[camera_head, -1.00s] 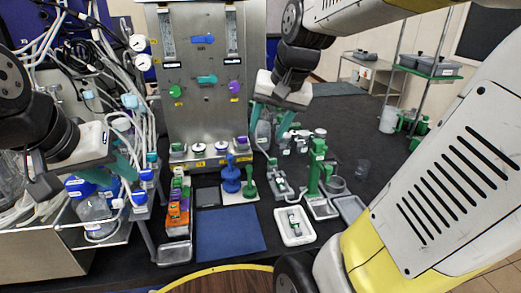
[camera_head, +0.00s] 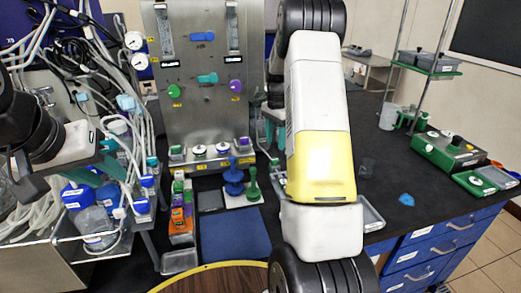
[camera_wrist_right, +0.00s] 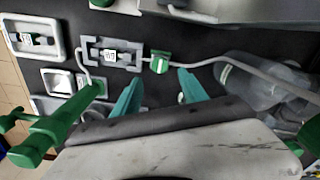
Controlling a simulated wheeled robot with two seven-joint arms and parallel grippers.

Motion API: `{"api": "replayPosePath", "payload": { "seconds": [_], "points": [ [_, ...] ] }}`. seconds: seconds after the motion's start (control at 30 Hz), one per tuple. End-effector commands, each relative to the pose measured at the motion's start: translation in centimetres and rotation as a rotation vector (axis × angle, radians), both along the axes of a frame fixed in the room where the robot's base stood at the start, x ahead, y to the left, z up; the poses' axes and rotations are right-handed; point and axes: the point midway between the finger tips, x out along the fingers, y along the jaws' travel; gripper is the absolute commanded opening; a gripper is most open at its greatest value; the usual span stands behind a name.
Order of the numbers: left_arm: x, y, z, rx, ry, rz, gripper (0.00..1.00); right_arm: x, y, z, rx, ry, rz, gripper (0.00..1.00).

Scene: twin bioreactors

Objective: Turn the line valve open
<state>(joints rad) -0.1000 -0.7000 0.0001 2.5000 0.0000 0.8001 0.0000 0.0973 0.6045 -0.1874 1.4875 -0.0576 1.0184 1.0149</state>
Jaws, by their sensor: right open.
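In the right wrist view, a green valve (camera_wrist_right: 160,62) with a white mark sits on a pale tube beside a grey labelled holder (camera_wrist_right: 112,52). My right gripper (camera_wrist_right: 159,92) is open and empty, its teal fingertips just short of the valve and spread to either side of it in the picture. In the head view my right arm hides this valve and most of that gripper. The steel panel (camera_head: 205,120) carries a teal handle (camera_head: 207,78), a blue handle, a green knob and a purple knob. My left gripper (camera_head: 100,162) appears open and empty over the bottles at left.
Green stands (camera_wrist_right: 50,130) rise close by at lower left of the right wrist view, and a clear vessel (camera_wrist_right: 255,85) lies to the right. A blue mat (camera_head: 235,235) is bare. Blue-capped bottles (camera_head: 90,215) and tubes crowd the left side.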

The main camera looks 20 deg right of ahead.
Motion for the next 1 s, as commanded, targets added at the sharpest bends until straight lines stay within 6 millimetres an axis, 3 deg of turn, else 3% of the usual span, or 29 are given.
{"api": "replayPosePath", "payload": {
  "seconds": [0.5,0.87,1.0],
  "points": [
    [0.0,0.0,0.0,0.000,0.000,0.000,0.36,0.0,0.0,-7.0,0.001,0.001,0.000,0.50],
    [0.0,0.0,0.0,0.000,0.000,0.000,0.36,0.0,0.0,-7.6,0.000,0.000,0.000,0.50],
    [0.0,0.0,0.0,0.000,0.000,0.000,0.36,0.0,0.0,-7.6,0.000,0.000,0.000,0.23]
  ]
}}
